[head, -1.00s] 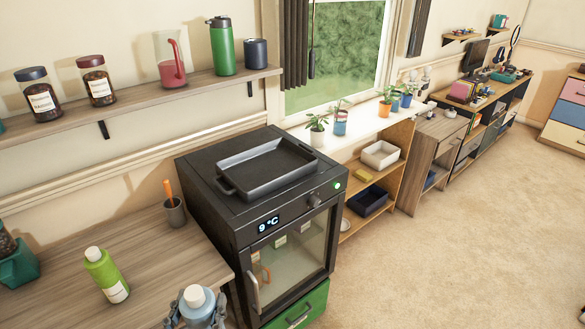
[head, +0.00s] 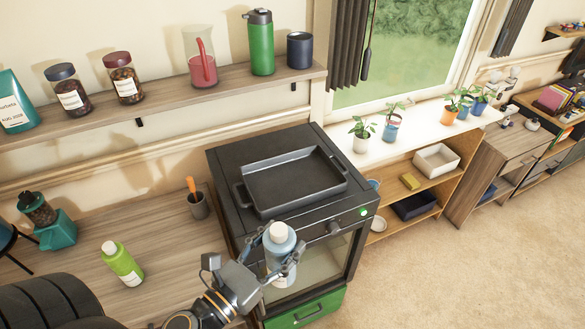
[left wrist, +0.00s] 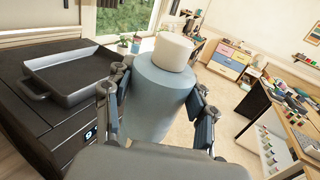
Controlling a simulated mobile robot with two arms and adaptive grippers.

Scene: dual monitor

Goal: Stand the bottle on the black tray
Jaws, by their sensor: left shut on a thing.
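A blue bottle (head: 281,262) with a white cap is held upright in my left gripper (head: 268,262). The gripper is shut on it, with a finger on each side. In the left wrist view the bottle (left wrist: 160,98) fills the middle between the two fingers. In the left wrist view the tray (left wrist: 62,98) is to the left of the bottle. My right gripper is not in view.
A green bottle (head: 122,263) and a pen cup (head: 198,205) stand on the counter. A wall shelf (head: 160,108) with jars, a pitcher and a flask runs above.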

